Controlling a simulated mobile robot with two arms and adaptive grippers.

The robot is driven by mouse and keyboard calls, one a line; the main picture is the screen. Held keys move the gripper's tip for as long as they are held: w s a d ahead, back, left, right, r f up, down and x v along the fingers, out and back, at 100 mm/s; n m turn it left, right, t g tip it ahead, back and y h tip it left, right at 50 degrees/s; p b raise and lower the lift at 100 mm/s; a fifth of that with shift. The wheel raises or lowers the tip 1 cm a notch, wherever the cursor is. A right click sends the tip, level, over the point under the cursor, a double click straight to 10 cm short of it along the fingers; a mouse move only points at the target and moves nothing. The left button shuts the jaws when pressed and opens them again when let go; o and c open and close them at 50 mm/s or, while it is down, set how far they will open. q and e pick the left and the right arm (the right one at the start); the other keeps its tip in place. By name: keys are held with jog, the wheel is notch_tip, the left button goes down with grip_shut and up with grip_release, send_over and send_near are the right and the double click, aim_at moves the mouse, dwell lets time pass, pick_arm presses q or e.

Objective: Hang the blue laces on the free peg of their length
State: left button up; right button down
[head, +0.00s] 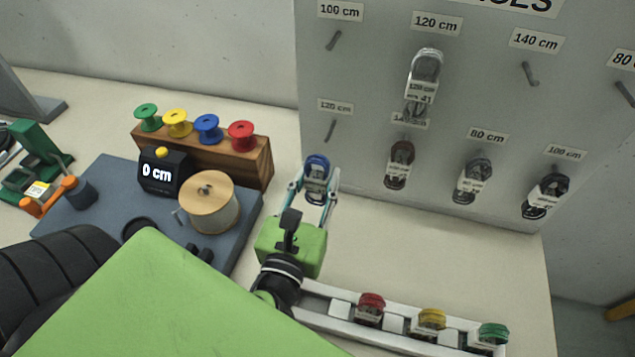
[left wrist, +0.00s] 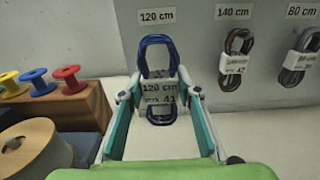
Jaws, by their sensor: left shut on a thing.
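My left gripper (head: 315,192) is shut on the blue laces (head: 317,163), a looped bundle with a white band. In the left wrist view the blue laces (left wrist: 157,55) stand upright between the fingers, and their band reads 120 cm. A bare peg (head: 330,130) under a 120 cm label (head: 335,106) is on the board (head: 370,70), just above and behind the laces. In the left wrist view the laces hide that peg. Another 120 cm peg, under the upper label (head: 436,23), holds grey-white laces (head: 424,72). My right gripper is not in view.
Bare pegs also show under the upper 100 cm label (head: 340,10) and the 140 cm label (head: 536,40). Brown laces (head: 400,165) and other dark laces hang lower right. A wooden spool rack (head: 255,160) stands left. A white tray (head: 340,310) with red, yellow and green laces lies in front.

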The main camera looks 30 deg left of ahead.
aim_at(334, 137)
pick_arm(q)
jog(key=shift+a+r, duration=0.1)
jog(key=shift+r, duration=0.1)
jog(key=shift+w+a, duration=0.1)
jog(key=shift+w, duration=0.6)
jog(key=shift+w+a+f, duration=0.1)
jog(key=shift+w+f, duration=0.05)
jog(key=shift+w, duration=0.2)
jog(key=shift+p+x, duration=0.3)
jog(key=shift+x, duration=2.4)
jog(key=shift+w+a+f+p, duration=0.2)
jog(key=shift+w+f+p, duration=0.15)
jog(key=shift+w+f, duration=0.25)
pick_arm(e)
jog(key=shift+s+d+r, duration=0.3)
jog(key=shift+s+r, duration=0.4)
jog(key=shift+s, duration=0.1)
